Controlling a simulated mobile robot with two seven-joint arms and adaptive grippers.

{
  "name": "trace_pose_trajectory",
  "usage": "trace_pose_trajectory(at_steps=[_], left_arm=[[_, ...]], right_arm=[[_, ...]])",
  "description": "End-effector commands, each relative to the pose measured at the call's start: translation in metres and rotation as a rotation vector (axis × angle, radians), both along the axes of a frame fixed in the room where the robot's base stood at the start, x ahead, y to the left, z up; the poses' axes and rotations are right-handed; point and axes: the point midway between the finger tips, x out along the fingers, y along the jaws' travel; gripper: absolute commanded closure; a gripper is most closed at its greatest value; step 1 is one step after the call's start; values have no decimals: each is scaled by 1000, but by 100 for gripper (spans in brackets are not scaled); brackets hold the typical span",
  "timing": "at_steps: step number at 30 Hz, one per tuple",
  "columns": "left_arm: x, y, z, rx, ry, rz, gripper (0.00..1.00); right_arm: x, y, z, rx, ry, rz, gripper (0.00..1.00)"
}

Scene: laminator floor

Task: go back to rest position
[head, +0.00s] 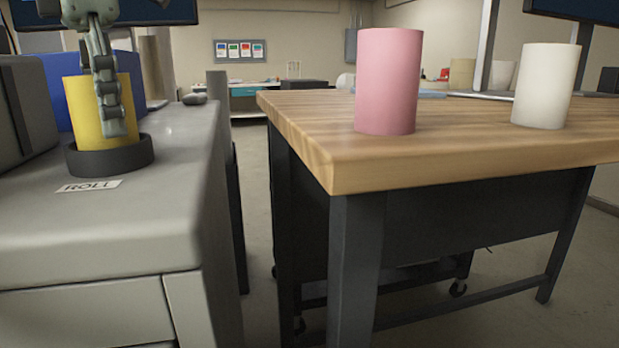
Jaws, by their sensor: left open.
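My left gripper (108,95) comes in at the top left, pointing down. Its fingers show in front of a yellow roll (78,112). I cannot tell whether they touch the roll. The yellow roll stands upright in a dark round holder (112,160) on the grey machine top, behind a label reading ROLL (88,186). My right gripper is not in view.
A wooden-topped table (420,160) stands at the right with a pink roll (388,82) and a white roll (546,88) upright on it. The grey machine (150,225) fills the left. A floor gap (258,230) lies between them.

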Motion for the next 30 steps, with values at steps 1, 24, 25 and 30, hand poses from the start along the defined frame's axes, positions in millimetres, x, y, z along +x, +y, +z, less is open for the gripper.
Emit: trace_pose_trajectory(at_steps=[1, 24, 25, 30], left_arm=[[0, 0, 1, 0, 0, 0, 20], [0, -1, 73, 4, 0, 2, 20], [0, -1, 79, 4, -2, 3, 20], [0, 0, 101, 3, 1, 2, 20]], right_arm=[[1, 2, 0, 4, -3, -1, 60], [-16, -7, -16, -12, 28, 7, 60], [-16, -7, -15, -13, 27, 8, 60], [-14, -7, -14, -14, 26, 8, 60]])
